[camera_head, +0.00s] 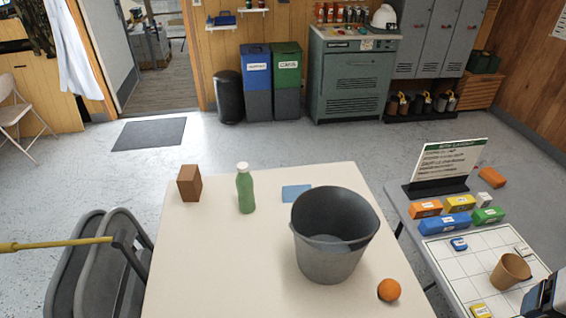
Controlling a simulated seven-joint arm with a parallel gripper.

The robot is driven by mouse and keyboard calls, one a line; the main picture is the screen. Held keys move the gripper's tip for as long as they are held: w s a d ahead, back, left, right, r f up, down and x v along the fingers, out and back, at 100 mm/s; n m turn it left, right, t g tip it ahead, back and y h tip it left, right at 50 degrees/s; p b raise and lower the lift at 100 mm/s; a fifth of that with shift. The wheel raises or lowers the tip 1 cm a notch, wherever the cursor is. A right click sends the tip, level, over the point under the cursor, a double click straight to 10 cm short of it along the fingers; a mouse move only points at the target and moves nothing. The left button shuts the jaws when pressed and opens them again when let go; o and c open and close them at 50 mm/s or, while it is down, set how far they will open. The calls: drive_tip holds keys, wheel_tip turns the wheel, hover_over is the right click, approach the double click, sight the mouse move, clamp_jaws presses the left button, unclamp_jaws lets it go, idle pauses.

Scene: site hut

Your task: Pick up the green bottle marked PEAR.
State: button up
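A green bottle (246,192) with a white cap stands upright on the cream table (200,255), left of the grey bucket. No PEAR marking can be read on the side facing me. It is the only green bottle that I can make out on this table. My gripper is not in view, so its state and its place relative to the bottle do not show.
A brown block (189,183) stands left of the bottle; a blue flat piece (296,193) lies to its right. A large grey bucket (330,262) and an orange ball (389,290) are further right. Folded grey chairs (90,265) stand at the table's left edge.

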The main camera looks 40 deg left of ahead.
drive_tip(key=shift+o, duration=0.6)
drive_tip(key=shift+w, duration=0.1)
